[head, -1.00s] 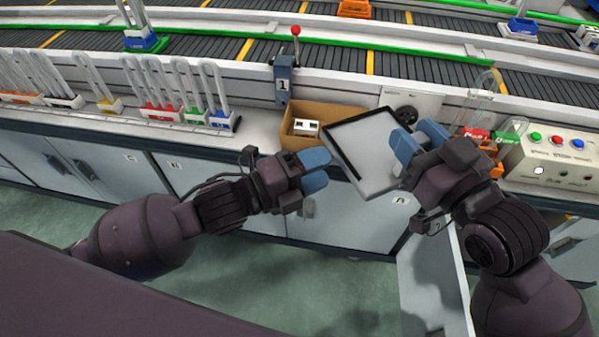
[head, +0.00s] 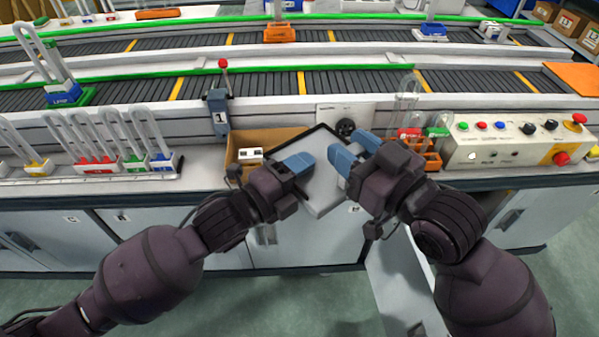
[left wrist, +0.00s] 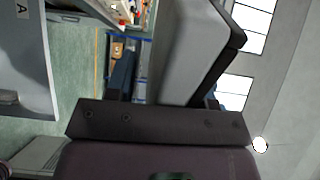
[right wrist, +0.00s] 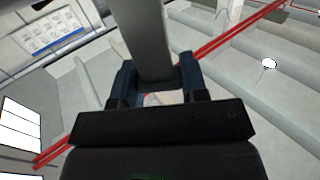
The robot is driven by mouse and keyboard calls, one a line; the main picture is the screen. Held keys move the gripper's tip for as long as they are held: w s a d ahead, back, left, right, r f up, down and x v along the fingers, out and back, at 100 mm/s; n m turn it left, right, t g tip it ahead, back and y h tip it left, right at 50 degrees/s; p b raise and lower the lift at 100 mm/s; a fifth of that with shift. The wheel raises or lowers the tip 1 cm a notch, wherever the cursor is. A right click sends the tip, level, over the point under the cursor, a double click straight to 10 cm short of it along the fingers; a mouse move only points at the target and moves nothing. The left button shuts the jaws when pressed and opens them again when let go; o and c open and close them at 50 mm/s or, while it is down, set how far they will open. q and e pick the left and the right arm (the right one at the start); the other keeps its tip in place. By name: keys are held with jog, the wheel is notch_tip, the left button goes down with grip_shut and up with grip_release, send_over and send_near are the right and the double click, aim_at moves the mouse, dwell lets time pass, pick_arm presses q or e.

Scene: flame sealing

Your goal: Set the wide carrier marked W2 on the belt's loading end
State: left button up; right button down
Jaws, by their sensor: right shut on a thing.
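A wide flat grey carrier (head: 324,190) with a black rim is held tilted in front of the counter. No W2 mark can be read on it. My right gripper (head: 350,157) is shut on its right side; the carrier's edge (right wrist: 148,35) runs between the fingers in the right wrist view. My left gripper (head: 298,165) is at its left side. In the left wrist view the carrier (left wrist: 185,50) stands between the parted left fingers, with a gap on the left. The near belt (head: 265,88) runs behind the counter; an orange plate (head: 575,77) lies at its right end.
A cardboard box (head: 243,140) with a white part stands behind the carrier. A control box (head: 515,140) and an orange rack with glassware (head: 420,148) are at the right. Looped tube racks (head: 95,165) line the left counter. A post marked 1 (head: 218,110) stands before the belt.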

pick_arm(q)
grip_shut()
pick_arm(e)
jog(key=shift+a+r, duration=0.1)
jog(key=shift+r, duration=0.1)
jog(key=c, duration=1)
grip_release()
pick_arm(q)
jog(key=shift+r, duration=0.15)
pick_arm(e)
jog(key=o, duration=0.4)
jog(key=shift+f, duration=0.1)
jog(key=shift+o, duration=0.2)
